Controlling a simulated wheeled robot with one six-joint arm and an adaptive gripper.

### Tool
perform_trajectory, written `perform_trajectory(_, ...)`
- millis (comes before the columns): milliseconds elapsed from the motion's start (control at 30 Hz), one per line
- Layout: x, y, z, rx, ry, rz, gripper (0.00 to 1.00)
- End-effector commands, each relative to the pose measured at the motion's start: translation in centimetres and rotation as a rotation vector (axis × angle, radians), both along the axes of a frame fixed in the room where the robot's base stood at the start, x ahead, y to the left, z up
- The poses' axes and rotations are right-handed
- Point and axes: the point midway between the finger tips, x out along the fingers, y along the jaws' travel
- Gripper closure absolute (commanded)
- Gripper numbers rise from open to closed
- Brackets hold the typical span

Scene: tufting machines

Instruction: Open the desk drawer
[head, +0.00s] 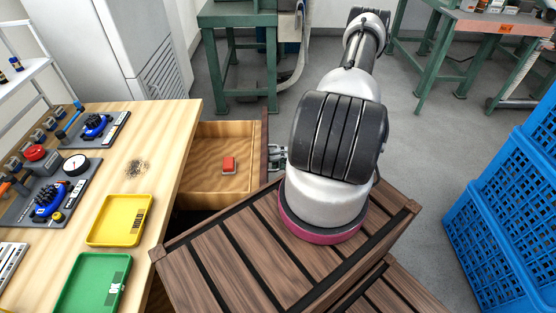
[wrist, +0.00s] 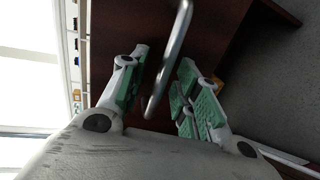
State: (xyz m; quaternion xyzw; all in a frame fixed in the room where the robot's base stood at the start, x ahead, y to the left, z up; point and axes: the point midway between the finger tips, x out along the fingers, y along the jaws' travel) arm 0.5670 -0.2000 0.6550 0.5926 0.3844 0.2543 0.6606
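The desk drawer (head: 215,184) is pulled out from the wooden desk (head: 155,160), and its light wood inside shows. A small red and grey item (head: 229,166) lies in it. The drawer's dark front (head: 265,140) faces my arm. In the wrist view a metal bar handle (wrist: 168,60) runs between the two green-padded fingers of my gripper (wrist: 163,95). The fingers stand apart, with gaps beside the bar, so my gripper is open around it. In the head view my gripper (head: 278,157) shows only partly beside the drawer front; my arm hides the rest.
On the desk are a yellow tray (head: 98,234), a green tray (head: 65,285) and fixtures with blue clamps (head: 95,126). Blue crates (head: 490,225) stand at the right. A green-framed table (head: 237,14) stands behind. Grey floor (head: 425,135) is clear between them.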

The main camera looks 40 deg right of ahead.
Motion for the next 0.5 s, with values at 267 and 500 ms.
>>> perform_trajectory(267, -1.6, -2.3, 0.6, -0.001, -0.002, -0.006, 0.68)
perform_trajectory(500, -4.7, -6.6, 1.7, -0.003, -0.002, -0.004, 0.68)
